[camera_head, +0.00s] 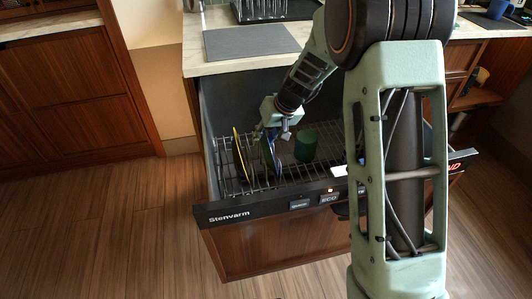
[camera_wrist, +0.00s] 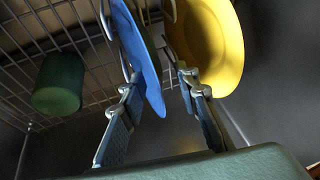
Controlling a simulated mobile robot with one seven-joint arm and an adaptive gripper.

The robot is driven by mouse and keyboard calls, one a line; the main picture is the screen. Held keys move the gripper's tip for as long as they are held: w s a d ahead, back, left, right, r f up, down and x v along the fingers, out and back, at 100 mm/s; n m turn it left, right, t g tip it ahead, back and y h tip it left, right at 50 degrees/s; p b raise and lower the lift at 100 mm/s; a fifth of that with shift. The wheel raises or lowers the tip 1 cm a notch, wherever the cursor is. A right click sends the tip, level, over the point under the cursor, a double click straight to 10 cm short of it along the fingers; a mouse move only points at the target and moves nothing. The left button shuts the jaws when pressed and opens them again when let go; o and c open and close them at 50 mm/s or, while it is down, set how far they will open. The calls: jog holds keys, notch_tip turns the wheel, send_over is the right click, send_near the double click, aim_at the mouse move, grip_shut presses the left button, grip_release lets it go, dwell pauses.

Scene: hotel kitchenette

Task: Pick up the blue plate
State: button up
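The blue plate (camera_head: 268,157) stands on edge in the rack of the pulled-out dishwasher drawer, between a yellow plate and a green cup. My gripper (camera_head: 272,132) reaches down into the drawer at the plate's top edge. In the wrist view the blue plate (camera_wrist: 142,55) is seen nearly edge-on between the two fingers of my gripper (camera_wrist: 160,88). One finger is on the green cup's side and the other is on the yellow plate's side. The fingers are apart, with a visible gap on the yellow plate's side. Contact on the other side is unclear.
The yellow plate (camera_head: 238,154) stands close to the left of the blue plate; it also shows in the wrist view (camera_wrist: 215,45). The green cup (camera_head: 305,145) sits to the right. The drawer front (camera_head: 260,206) and the counter (camera_head: 225,25) bound the space.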

jog(key=shift+x, duration=0.8)
jog(key=shift+w+r, duration=0.1)
jog(key=shift+d, duration=0.1)
grip_shut()
